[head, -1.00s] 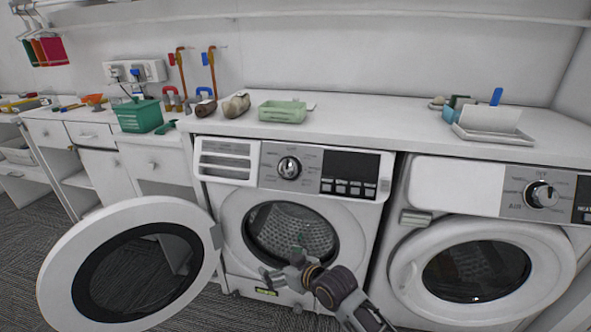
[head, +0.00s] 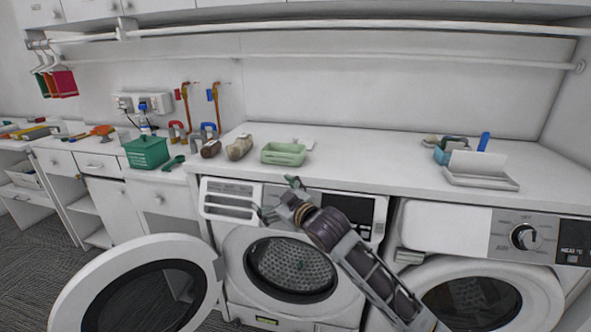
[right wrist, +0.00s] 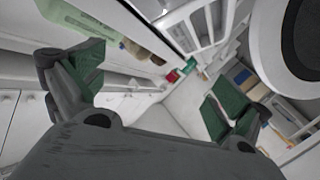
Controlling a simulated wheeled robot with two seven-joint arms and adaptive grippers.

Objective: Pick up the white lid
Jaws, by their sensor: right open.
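I cannot tell for sure which thing is the white lid. One candidate is a small flat white piece (head: 302,143) behind the light green dish (head: 284,154) on the counter, partly hidden by it. Another is an upright white panel (head: 478,163) at the white tray (head: 482,181) on the right. My right gripper (head: 280,199) is open and empty, in front of the left washer's panel and below the counter edge. Its spread fingers (right wrist: 155,95) also show in the right wrist view, with a light green thing at top left. My left gripper is not in view.
The left washer's round door (head: 140,290) stands open. A green basket (head: 147,151), a brown item (head: 210,148) and a beige item (head: 239,147) stand left of the dish. The counter (head: 370,165) is clear between dish and tray. A rail (head: 330,27) runs above.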

